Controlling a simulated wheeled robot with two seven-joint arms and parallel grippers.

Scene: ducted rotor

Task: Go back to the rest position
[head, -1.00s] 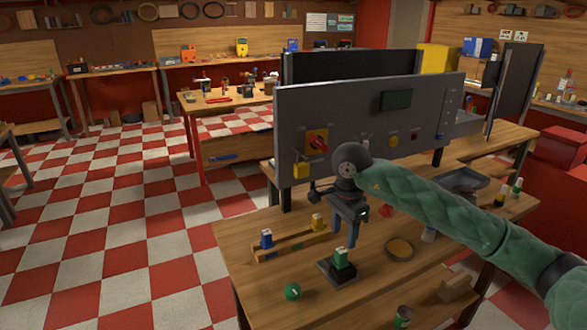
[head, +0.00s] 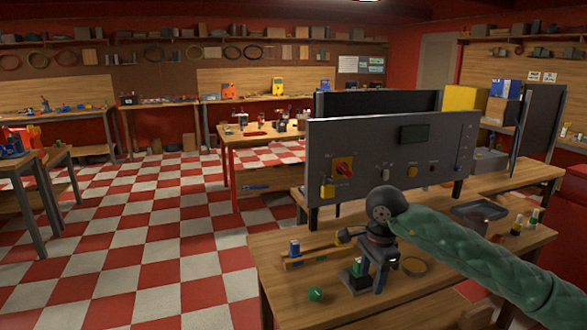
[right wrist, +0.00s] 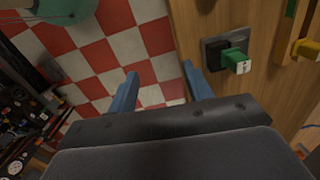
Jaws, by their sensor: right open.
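My right gripper (head: 380,278) is in the head view, over the workbench (head: 285,305) in front of the grey panel (head: 400,150). In the right wrist view its two blue fingers (right wrist: 162,80) are apart with nothing between them. A green block (head: 357,268) on a dark square base is partly behind the gripper in the head view. In the wrist view this block (right wrist: 236,60) is to the right of the fingers, apart from them. The red and white floor shows between the fingers. My left gripper is in neither view.
A wooden rack (head: 306,256) with a blue block (head: 294,248) and a green ball (head: 316,294) are left of the gripper. A yellow padlock (head: 327,188) hangs on the panel. A dark tray (head: 480,210) is at right. The checkered floor (head: 150,240) at left is open.

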